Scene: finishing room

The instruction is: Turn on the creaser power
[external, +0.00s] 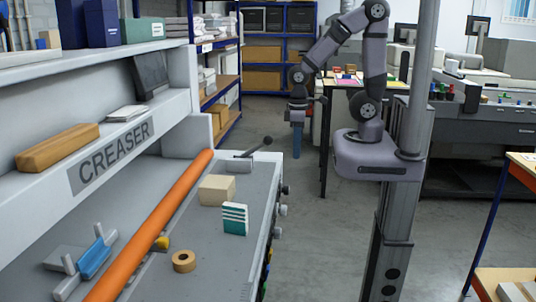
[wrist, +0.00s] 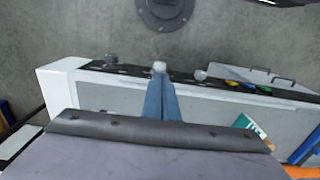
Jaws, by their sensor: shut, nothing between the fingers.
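The creaser (external: 110,153) is a light grey machine on the left of the external view, with its name on a label. Its front edge carries a row of knobs, including a grey knob (external: 281,210), with coloured buttons lower down. The wrist view shows this edge too, with a pale knob (wrist: 160,67) just beyond my fingertips. My gripper (external: 297,155) has blue fingers, shut and empty, pointing down near the far end of the creaser. In the wrist view the shut fingers (wrist: 160,82) overlap the panel edge; I cannot tell whether they touch the knob. No power marking is readable.
An orange roller (external: 160,225) crosses the creaser bed. A cardboard box (external: 217,190), a teal-striped pack (external: 235,219) and a tape roll (external: 184,261) lie on it. A black-knobbed lever (external: 267,141) rises at the far end. Floor beside the knobs is clear.

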